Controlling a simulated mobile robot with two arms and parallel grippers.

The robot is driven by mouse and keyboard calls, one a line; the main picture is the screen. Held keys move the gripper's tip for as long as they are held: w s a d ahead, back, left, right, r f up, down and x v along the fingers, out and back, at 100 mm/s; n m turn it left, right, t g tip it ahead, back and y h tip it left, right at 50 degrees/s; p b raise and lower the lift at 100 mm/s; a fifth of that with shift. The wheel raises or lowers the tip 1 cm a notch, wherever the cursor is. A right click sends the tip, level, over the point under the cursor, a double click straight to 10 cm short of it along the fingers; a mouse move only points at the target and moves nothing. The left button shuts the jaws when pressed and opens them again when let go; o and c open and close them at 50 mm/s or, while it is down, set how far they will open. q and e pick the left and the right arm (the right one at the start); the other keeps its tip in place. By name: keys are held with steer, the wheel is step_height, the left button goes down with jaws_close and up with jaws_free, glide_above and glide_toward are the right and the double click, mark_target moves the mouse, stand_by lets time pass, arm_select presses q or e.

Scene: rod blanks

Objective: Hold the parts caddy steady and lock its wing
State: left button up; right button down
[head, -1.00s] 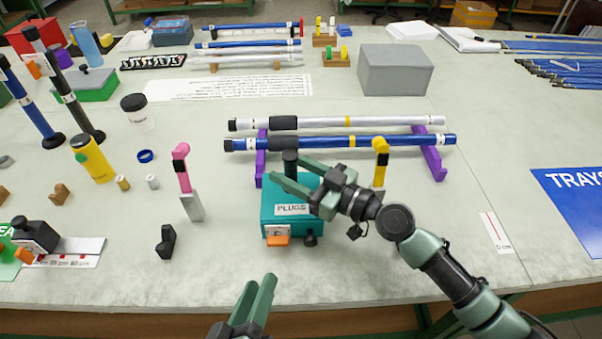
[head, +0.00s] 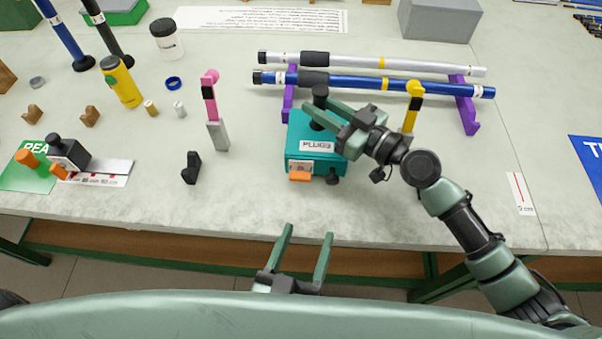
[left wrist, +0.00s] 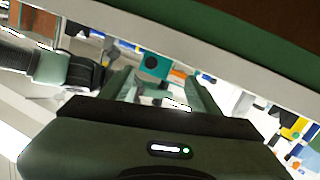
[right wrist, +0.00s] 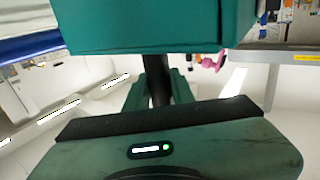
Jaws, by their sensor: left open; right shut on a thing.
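The parts caddy is a teal box labelled PLUGS (head: 303,158) standing near the table's front edge. A black upright post (head: 320,92) rises from its top. An orange tab (head: 300,177) on a pale plate and a black knob (head: 333,178) show on its front face. My right gripper (head: 318,110) is shut on the post; the right wrist view shows the dark post (right wrist: 157,82) between the fingers. My left gripper (head: 307,234) is open and empty, in front of the table edge and apart from the caddy. The caddy also shows beyond its fingers in the left wrist view (left wrist: 153,66).
Behind the caddy, a silver rod (head: 430,67) and a blue rod (head: 350,84) lie on purple stands. A pink-topped stand (head: 213,110) and a small black piece (head: 191,168) are to its left, a yellow clamp (head: 412,105) to its right. The table front before the caddy is clear.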

mark_target(300, 180)
arm_select(q)
steer(key=w+y, duration=0.1)
steer(key=w, duration=0.2)
steer(key=w+a+t+y, duration=0.1)
steer(key=w, duration=0.3)
steer(key=w+a+y, duration=0.1)
steer(key=w+y, duration=0.1)
steer(key=w, duration=0.2)
steer(key=shift+w+r+n+t, duration=0.15)
steer(key=shift+r+n+t, duration=0.15)
steer(key=shift+c, duration=0.3)
jaws_close()
steer(key=shift+m, duration=0.8)
